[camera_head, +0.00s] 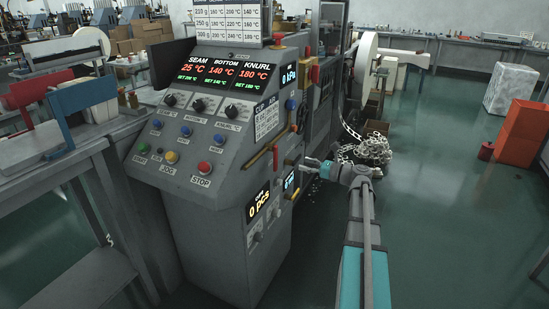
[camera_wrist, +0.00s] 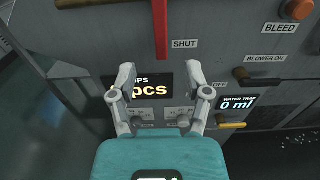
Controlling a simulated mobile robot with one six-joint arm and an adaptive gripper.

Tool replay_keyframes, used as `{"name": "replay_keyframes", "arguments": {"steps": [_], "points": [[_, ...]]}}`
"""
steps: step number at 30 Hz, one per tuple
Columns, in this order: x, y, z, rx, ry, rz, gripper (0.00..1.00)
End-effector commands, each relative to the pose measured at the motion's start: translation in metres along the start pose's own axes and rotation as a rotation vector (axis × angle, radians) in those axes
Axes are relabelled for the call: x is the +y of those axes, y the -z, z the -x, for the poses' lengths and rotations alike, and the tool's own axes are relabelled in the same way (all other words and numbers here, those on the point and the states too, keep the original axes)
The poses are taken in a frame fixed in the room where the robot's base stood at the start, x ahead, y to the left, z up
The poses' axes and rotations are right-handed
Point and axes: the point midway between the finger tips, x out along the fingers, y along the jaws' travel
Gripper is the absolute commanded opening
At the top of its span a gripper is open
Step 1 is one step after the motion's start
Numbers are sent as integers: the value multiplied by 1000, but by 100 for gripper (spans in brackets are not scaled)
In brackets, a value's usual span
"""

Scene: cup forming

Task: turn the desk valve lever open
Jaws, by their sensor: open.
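A red lever (camera_wrist: 161,30) hangs straight down at the top of the wrist view, beside a SHUT label (camera_wrist: 185,44). It also shows upright on the side panel in the head view (camera_head: 275,158). No label naming it as the desk valve is readable. My gripper (camera_wrist: 160,72) is open and empty, its fingers apart below the red lever's lower end, in front of the panel. In the head view my gripper (camera_head: 305,166) is to the right of the lever. The lever's upper end is out of the wrist view.
A yellow handle (camera_wrist: 231,126) sits below the water trap display (camera_wrist: 239,104), right of my fingers. The console (camera_head: 215,210) stands left. A chain pile (camera_head: 372,150) lies behind my arm.

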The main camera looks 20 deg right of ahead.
Motion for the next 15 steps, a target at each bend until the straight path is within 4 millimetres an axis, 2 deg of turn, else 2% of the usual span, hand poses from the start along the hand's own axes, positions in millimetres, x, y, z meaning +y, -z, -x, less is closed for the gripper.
{"name": "replay_keyframes", "arguments": {"steps": [15], "points": [[0,0,-73,0,-3,1,63]]}}
